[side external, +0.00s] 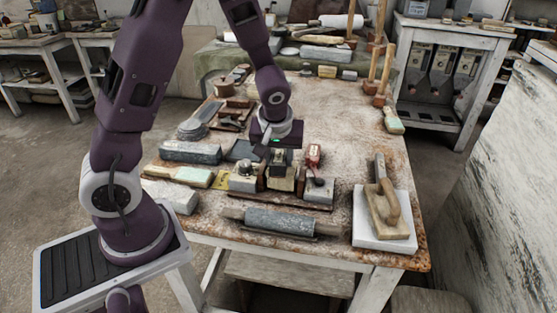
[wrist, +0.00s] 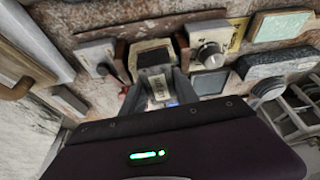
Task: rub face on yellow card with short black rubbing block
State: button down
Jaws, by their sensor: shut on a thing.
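My gripper (side external: 280,152) is shut on a short black block (side external: 278,158), pointing down over the row of blocks near the table's front. In the wrist view the black block (wrist: 153,58) shows between the fingers, with a pale label on its near side. It is right over a cream block (side external: 283,184), also visible in the wrist view (wrist: 146,47); I cannot tell whether they touch. Beside it, a pale block with a round grey knob (side external: 243,178) stands by a yellow card (side external: 221,180). The card also shows in the wrist view (wrist: 238,34).
A white block with a dark knob (side external: 319,192) and a red-topped piece (side external: 314,155) stand close right. A wooden float (side external: 388,210) rests on a white slab (side external: 365,240). The table's back right middle is clear.

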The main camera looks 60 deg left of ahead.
jog(key=shift+w+a+f, duration=0.1)
jog(key=shift+w+a, duration=0.55)
jog(key=shift+a, duration=0.15)
jog(key=shift+s+d+r, duration=0.7)
jog(key=shift+d, duration=0.2)
jog(key=shift+w, duration=0.1)
jog(key=shift+w+d, duration=0.7)
jog(key=shift+w, duration=0.05)
jog(key=shift+f, duration=0.65)
